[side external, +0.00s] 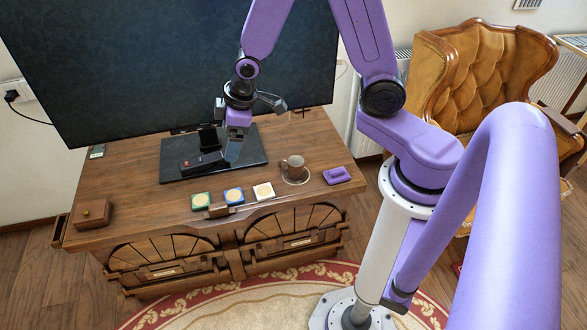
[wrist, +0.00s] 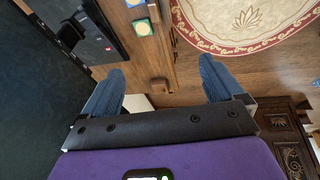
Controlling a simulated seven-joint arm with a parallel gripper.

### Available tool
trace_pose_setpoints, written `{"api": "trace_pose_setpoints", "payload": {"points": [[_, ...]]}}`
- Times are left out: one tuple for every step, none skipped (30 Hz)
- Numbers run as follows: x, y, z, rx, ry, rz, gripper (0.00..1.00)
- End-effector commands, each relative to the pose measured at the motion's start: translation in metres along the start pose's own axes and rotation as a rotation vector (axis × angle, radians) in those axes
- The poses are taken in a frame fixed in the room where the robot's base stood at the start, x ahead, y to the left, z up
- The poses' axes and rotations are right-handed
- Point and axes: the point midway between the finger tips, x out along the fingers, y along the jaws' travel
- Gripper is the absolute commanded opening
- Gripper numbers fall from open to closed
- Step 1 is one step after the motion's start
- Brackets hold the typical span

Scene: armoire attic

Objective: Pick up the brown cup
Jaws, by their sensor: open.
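The brown cup (side external: 293,167) stands upright on a saucer (side external: 296,181) on the right part of the wooden cabinet top, in the side view. My gripper (side external: 233,155) hangs above the dark TV stand base, to the left of the cup and apart from it. In the wrist view my gripper (wrist: 158,86) has its two blue-grey fingers spread wide, with nothing held between them. I cannot make out the cup in the wrist view; the gripper body hides much of the lower part.
The large TV (side external: 130,60) stands close behind my gripper. Green (side external: 201,200), blue (side external: 233,195) and white (side external: 264,191) coasters lie along the front of the cabinet. A purple object (side external: 337,175) lies right of the cup, and a small wooden box (side external: 93,213) sits at left.

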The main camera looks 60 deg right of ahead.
Motion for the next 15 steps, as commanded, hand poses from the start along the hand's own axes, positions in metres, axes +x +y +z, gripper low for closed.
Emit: {"api": "trace_pose_setpoints", "payload": {"points": [[0.01,0.009,0.0,0.02,0.004,0.008,0.94],[0.016,0.014,-0.001,0.03,0.011,0.013,0.94],[0.022,0.021,-0.001,0.043,0.02,0.02,0.94],[0.027,0.026,-0.001,0.053,0.026,0.025,0.94],[0.032,0.031,-0.001,0.064,0.032,0.03,0.94],[0.039,0.037,0.0,0.075,0.041,0.037,0.94],[0.043,0.042,0.0,0.085,0.048,0.042,0.94],[0.048,0.047,0.001,0.096,0.055,0.048,0.94],[0.054,0.052,0.003,0.11,0.065,0.054,0.94],[0.059,0.057,0.004,0.121,0.072,0.06,0.94],[0.064,0.061,0.006,0.13,0.079,0.064,0.94],[0.069,0.066,0.009,0.143,0.088,0.071,0.94],[0.074,0.07,0.011,0.154,0.096,0.077,0.94],[0.078,0.074,0.013,0.166,0.102,0.082,0.94],[0.084,0.079,0.017,0.18,0.113,0.089,0.94]]}}
